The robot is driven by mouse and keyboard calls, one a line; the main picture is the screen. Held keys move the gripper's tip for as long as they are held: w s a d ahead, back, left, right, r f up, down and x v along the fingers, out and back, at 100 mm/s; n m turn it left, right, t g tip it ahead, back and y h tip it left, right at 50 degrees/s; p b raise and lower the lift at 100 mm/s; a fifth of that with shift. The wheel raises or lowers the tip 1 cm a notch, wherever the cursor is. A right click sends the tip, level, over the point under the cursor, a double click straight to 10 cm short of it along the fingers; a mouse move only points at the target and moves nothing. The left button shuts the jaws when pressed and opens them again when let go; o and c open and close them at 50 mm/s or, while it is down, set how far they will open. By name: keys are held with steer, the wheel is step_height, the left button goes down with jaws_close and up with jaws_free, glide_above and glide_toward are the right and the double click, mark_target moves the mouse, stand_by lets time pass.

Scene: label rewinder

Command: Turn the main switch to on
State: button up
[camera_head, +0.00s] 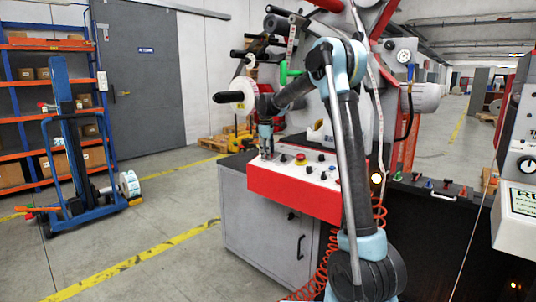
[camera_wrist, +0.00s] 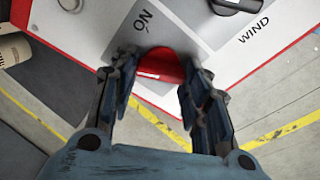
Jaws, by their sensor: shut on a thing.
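The main switch (camera_wrist: 163,64) is a red knob on the grey plate of the control panel, seen in the wrist view between my fingers. The word "ON" (camera_wrist: 143,20) is printed above it, toward the top left. My gripper (camera_wrist: 163,82) is shut on the red knob, one finger on each side. In the head view my gripper (camera_head: 266,152) points down at the left end of the red-fronted control panel (camera_head: 290,192). There the switch is hidden behind the fingers. I cannot tell the knob's exact setting.
A black knob (camera_wrist: 236,4) by the "WIND" label sits right of the switch in the wrist view. A red mushroom button (camera_head: 300,158) and several small knobs share the panel. A grey cabinet (camera_head: 262,232) stands below. Floor to the left is open up to a blue lifter (camera_head: 70,150).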

steer(key=m, duration=0.5)
steer(key=shift+m+t, duration=0.4)
steer(key=m, duration=0.5)
steer(key=shift+h, duration=0.4)
steer(key=shift+m, duration=0.3)
steer(key=o, duration=1.1)
steer(key=shift+c, duration=0.2)
steer(key=v, duration=1.2)
steer(key=shift+s+f, duration=0.1)
